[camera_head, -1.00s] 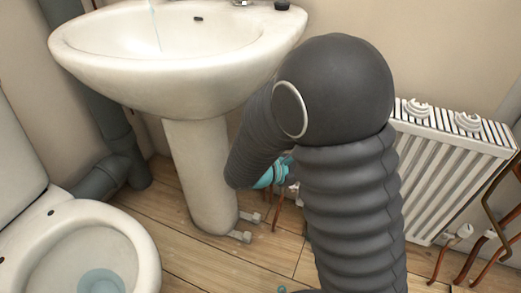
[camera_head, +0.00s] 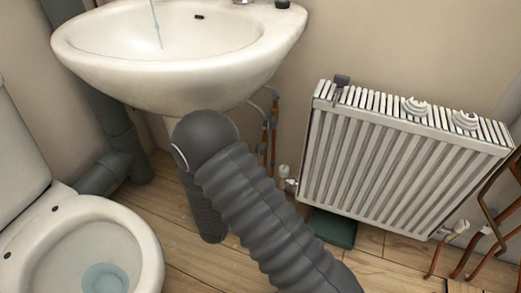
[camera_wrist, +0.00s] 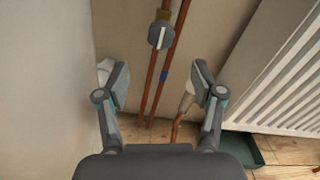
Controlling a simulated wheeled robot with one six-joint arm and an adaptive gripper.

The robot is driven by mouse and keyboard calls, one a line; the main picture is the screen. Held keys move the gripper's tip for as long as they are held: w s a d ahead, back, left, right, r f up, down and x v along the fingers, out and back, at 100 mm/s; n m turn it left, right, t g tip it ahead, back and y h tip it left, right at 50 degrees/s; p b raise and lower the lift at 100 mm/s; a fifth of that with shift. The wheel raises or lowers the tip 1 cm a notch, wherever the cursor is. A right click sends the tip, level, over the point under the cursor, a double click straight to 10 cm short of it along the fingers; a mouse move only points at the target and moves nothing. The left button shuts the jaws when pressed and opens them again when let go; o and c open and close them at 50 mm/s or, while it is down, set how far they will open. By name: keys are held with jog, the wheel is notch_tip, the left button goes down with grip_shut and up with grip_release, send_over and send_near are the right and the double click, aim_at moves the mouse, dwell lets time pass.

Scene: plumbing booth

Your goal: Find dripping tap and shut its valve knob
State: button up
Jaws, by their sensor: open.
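A thin stream of water (camera_head: 156,26) falls into the white sink (camera_head: 180,75) in the head view; its source is cut off by the top edge. In the wrist view, a round dark grey valve knob (camera_wrist: 161,36) with a pale bar sits on copper pipes (camera_wrist: 152,85) against the wall. The pipes also show beside the sink in the head view (camera_head: 268,140). My gripper (camera_wrist: 161,84) is open and empty, with the knob ahead of it, roughly centred between the fingers and not touched. My arm hides the gripper in the head view.
A white radiator (camera_head: 385,165) stands at the right with a dark green tray (camera_head: 333,228) below it. A pale radiator valve (camera_wrist: 187,97) is close to the right finger. A toilet (camera_head: 85,225) is at the left. More copper pipes (camera_head: 480,245) are at far right.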

aim_at(259, 152)
jog(key=x, duration=1.1)
jog(key=shift+w+d, duration=0.15)
jog(key=shift+w, duration=0.2)
jog(key=c, duration=1.2)
